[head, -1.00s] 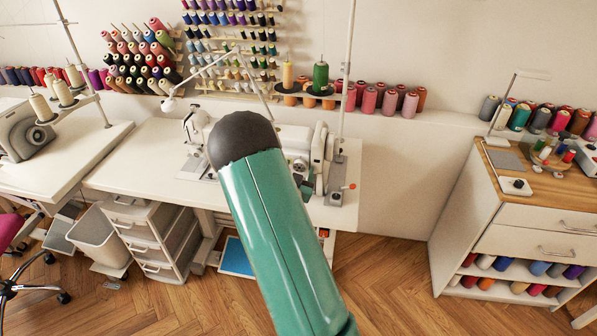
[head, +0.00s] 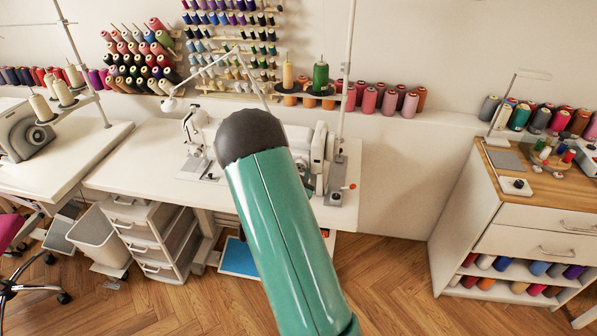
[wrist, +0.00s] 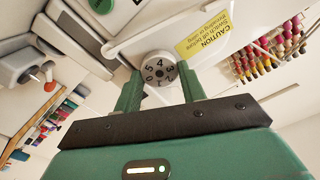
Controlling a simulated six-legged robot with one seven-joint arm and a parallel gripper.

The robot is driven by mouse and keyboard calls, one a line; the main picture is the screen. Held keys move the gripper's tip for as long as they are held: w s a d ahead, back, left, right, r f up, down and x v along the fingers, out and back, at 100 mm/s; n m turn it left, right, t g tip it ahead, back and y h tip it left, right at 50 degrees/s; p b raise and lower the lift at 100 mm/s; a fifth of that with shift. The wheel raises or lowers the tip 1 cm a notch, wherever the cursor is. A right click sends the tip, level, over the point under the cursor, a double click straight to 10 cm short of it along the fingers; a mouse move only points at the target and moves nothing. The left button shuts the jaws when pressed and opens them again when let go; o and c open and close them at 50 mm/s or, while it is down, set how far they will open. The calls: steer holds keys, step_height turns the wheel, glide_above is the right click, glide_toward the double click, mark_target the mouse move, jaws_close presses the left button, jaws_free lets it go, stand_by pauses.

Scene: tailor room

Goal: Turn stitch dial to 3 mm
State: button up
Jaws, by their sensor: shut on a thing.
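The stitch dial (wrist: 159,72) is a small grey round knob with dark numbers on the white sewing machine. In the wrist view a 4 is near its top and a 5 to the left; I cannot make out a reference mark. My gripper (wrist: 160,77) has its two green fingers on either side of the dial, shut on it. In the head view the sewing machine (head: 320,148) stands on a white table, and my green arm hides the gripper and the dial.
A yellow caution label (wrist: 204,38) is on the machine beside the dial. The white table (head: 135,160) has bare room at left. A thread stand with an orange spool (head: 288,75) and a green spool (head: 321,76) rises behind. A drawer cabinet (head: 500,215) stands at right.

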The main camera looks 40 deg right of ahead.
steer(key=m, duration=0.4)
steer(key=shift+f+m, duration=0.1)
steer(key=shift+m, duration=0.2)
steer(key=m, duration=0.3)
steer(key=shift+s+m, duration=0.1)
steer(key=shift+m, duration=0.2)
steer(key=m, duration=0.4)
steer(key=shift+f+m, duration=0.1)
steer(key=shift+m, duration=1.6)
steer(key=shift+a, duration=0.1)
steer(key=o, duration=1)
steer(key=shift+c, duration=0.2)
